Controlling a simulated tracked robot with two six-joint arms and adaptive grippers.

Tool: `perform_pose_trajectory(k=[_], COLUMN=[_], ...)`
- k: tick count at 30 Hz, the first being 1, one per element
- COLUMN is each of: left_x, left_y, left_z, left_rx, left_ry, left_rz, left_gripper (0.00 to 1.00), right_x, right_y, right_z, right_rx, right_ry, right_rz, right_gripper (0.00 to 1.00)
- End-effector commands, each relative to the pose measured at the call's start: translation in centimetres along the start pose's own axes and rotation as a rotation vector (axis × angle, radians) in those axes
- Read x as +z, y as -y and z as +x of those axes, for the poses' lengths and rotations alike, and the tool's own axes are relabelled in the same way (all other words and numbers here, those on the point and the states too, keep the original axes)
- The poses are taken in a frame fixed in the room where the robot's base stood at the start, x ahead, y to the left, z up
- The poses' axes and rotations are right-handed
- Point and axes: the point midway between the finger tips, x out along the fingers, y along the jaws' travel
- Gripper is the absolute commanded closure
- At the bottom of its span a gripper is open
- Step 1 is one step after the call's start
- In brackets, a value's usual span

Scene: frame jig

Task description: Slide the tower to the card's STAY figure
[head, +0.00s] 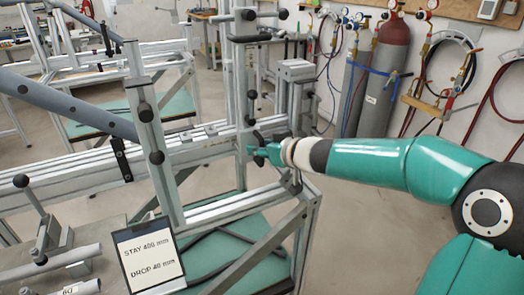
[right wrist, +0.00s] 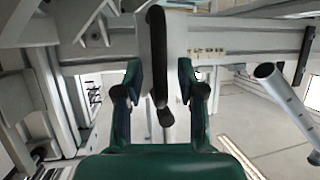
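The tower (head: 241,85) is a silver upright with black knobs, standing on the jig's long rail (head: 205,151). My right gripper (head: 258,152) is at the tower's foot, around a black lever. In the right wrist view the lever (right wrist: 159,70) hangs between the two green fingers (right wrist: 160,92), with a visible gap on each side. The right gripper is open. The card (head: 150,258) on a dark clipboard reads "STAY 400 mm" and "DROP 40 mm". Small marks (right wrist: 207,50) show on the rail, too small to read. My left gripper is not in view.
Another upright (head: 152,140) with black knobs stands left of the tower. A grey-blue tube (head: 65,106) slants in from the left. A bench (head: 90,262) with tubes is at the lower left. Gas cylinders (head: 386,75) stand against the back wall.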

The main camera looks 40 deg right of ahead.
Motion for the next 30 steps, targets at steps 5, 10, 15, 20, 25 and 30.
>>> perform_pose_trajectory(k=[5,10,15,20,25,30], left_x=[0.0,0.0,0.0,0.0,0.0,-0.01], left_y=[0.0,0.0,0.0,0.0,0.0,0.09], left_z=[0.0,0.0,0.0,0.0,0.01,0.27], left_rx=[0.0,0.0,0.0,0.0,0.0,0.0], left_ry=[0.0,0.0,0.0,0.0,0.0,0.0], left_rz=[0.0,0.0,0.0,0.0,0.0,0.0], left_gripper=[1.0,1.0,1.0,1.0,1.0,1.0], right_x=[-0.03,-0.03,-0.04,-0.03,-0.02,0.14], right_y=[0.04,0.06,0.07,0.08,0.07,-0.12], right_z=[0.08,0.07,0.07,0.06,0.05,-0.35], right_rx=[-0.001,-0.001,-0.001,-0.002,-0.001,0.013], right_ry=[0.0,0.0,0.0,0.0,0.0,-0.003], right_rz=[0.0,0.0,0.0,0.0,0.0,0.006], right_gripper=[0.61,0.76,1.0,1.0,1.0,1.0])
